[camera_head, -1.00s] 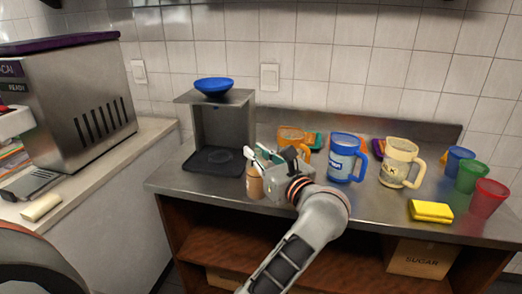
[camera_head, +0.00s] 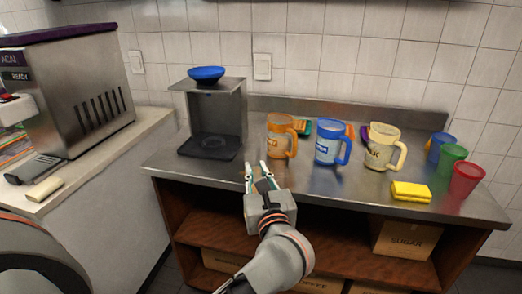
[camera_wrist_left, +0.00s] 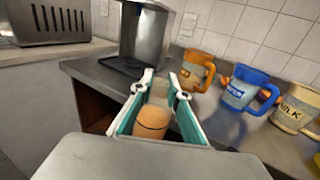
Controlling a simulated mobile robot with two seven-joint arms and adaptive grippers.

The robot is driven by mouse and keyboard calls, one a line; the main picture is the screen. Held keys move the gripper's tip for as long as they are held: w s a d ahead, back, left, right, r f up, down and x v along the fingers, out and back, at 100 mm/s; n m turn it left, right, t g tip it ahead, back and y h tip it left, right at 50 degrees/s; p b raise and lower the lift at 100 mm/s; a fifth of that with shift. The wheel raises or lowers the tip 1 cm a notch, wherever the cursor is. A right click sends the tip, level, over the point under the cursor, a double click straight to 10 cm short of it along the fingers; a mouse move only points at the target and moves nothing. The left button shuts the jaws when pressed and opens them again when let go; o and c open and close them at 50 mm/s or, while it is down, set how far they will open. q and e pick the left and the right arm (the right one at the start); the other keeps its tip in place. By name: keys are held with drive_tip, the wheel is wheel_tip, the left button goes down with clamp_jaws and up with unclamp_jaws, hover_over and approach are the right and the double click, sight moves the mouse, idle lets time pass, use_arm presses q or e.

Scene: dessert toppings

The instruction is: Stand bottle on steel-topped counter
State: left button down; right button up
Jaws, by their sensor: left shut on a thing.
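My left gripper (camera_head: 256,176) is at the counter's front edge, its fingers pointing toward the back. It also shows in the left wrist view (camera_wrist_left: 160,84), shut on a tan bottle (camera_wrist_left: 152,122) between its two fingers. In the head view the gripper mostly hides the bottle. I cannot tell whether the bottle's base touches anything. The steel-topped counter (camera_head: 330,184) stands against the tiled wall. My right gripper is not in view.
An orange mug (camera_head: 281,137), a blue mug (camera_head: 328,142) and a cream mug (camera_head: 380,148) stand behind the gripper. A steel dispenser stand (camera_head: 243,110) holding a blue bowl (camera_head: 206,73) is at left. Front-middle steel is clear.

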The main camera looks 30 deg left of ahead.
use_arm(q)
drive_tip(key=s+d+f+m+t+h, duration=0.4)
drive_tip(key=s+d+f+m+h, duration=0.2)
drive_tip(key=h, duration=0.6)
drive_tip(key=shift+s+d+f+m, duration=0.15)
drive_tip(key=shift+s+f+m, duration=0.95)
drive_tip(key=shift+s+f, duration=0.6)
drive_tip(key=shift+w+f, duration=0.15)
